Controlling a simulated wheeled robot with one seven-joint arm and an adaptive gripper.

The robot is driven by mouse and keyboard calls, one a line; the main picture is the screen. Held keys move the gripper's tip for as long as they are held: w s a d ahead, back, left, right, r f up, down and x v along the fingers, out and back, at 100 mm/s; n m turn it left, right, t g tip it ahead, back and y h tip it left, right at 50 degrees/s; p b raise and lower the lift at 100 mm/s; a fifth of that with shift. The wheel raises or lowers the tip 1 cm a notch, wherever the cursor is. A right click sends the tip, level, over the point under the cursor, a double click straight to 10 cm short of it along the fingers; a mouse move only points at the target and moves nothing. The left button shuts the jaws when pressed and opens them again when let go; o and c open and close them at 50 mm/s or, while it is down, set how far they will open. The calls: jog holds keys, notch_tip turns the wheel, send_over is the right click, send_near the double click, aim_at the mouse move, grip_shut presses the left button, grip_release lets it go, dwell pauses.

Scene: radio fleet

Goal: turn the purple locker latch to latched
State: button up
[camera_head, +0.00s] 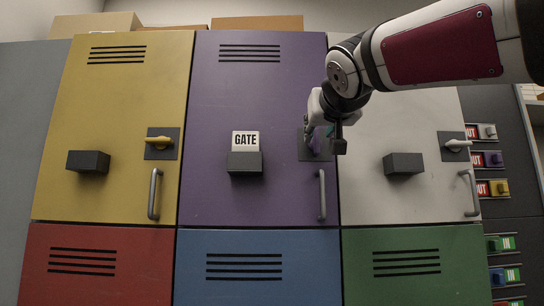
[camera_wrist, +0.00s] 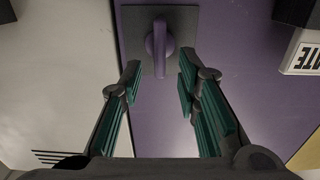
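The purple locker (camera_head: 255,100) is the middle upper door in the head view. Its purple latch (camera_head: 316,143) sits on a dark plate at the door's right edge, partly hidden by my gripper (camera_head: 324,132). In the wrist view the latch lever (camera_wrist: 160,45) stands upright on its plate, not sideways. My gripper also shows in the wrist view (camera_wrist: 159,80), open, with green-padded fingers on either side below the lever's end. The lever is roughly centred in the gap and I see no finger touching it.
A yellow locker (camera_head: 120,110) and a white locker (camera_head: 400,125) flank it, both with sideways latches. A GATE card (camera_head: 245,140) in a black holder and a grey handle (camera_head: 322,195) stand out from the purple door. IN/OUT tags (camera_head: 490,160) hang at right.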

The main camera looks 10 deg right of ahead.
jog(key=shift+w+d, duration=0.15)
jog(key=shift+w, duration=0.8)
grip_shut()
